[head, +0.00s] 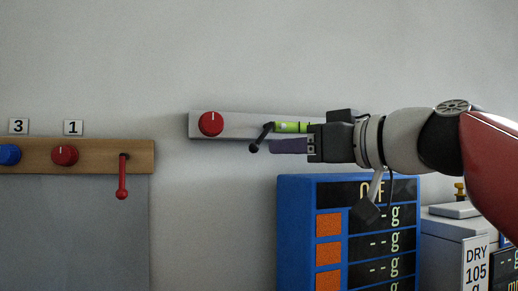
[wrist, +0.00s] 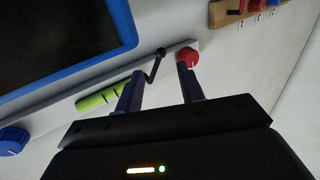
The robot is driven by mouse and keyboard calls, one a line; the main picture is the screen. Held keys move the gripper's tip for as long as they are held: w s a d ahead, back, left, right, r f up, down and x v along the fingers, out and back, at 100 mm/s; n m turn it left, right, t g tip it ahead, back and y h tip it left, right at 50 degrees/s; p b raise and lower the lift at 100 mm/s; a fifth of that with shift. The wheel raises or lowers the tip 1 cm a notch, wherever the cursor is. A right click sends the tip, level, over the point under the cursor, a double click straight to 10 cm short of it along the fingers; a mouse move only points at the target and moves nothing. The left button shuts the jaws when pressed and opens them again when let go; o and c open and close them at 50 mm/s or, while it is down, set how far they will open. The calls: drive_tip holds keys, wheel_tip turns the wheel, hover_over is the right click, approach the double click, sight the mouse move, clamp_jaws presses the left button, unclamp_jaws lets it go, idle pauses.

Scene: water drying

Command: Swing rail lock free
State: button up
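A black crank-shaped lever (head: 262,138), which I take to be the rail lock, is on the pale wall rail (head: 232,126). Its ball end hangs down and left in the head view. In the wrist view the lever (wrist: 152,67) shows in the gap between my fingers, around their tips; I see no clear contact. My gripper (head: 285,146) is at the rail from the right, and its two fingers stand apart in the wrist view (wrist: 157,80). A yellow-green vial (head: 291,127) lies along the rail, partly hidden by my gripper in the head view.
A red knob (head: 210,123) is on the rail left of the lever. A blue-framed display panel (head: 296,190) stands below my gripper. A wooden rail (head: 95,155) with knobs and a red lever (head: 122,182) is at left. The wall above is clear.

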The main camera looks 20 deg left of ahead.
sight(257, 149)
drive_tip(key=p+x, duration=0.1)
drive_tip(key=x, duration=0.5)
drive_tip(key=shift+a+p, duration=0.4)
clamp_jaws()
